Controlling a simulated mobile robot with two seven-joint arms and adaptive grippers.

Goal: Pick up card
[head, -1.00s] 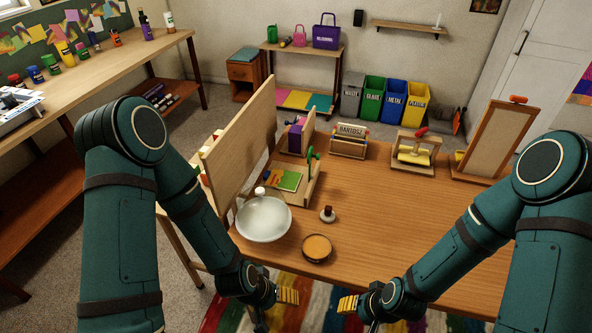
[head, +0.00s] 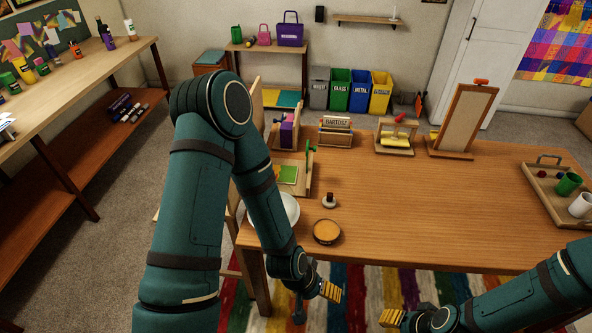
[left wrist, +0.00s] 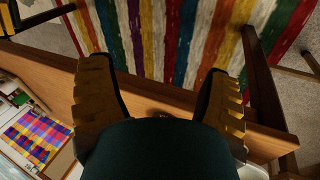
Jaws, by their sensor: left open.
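A flat green piece that looks like a card (head: 288,174) lies on a wooden stand (head: 305,188) at the table's left end. My left forearm hides part of this area, and I cannot make out any print on the piece. My left gripper (head: 331,292) hangs in front of the table's near edge, over the striped rug, well away from the card. In the left wrist view its two fingers (left wrist: 158,95) are spread apart with nothing between them. My right gripper (head: 391,318) is at the bottom, also in front of the table; its opening cannot be made out.
A white bowl (head: 291,208), partly behind my left arm, a round orange-topped tin (head: 327,232) and a small stamp (head: 328,200) stand near the table's left end. A tray (head: 541,190) with cups is at right. The table's middle (head: 430,210) is clear.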

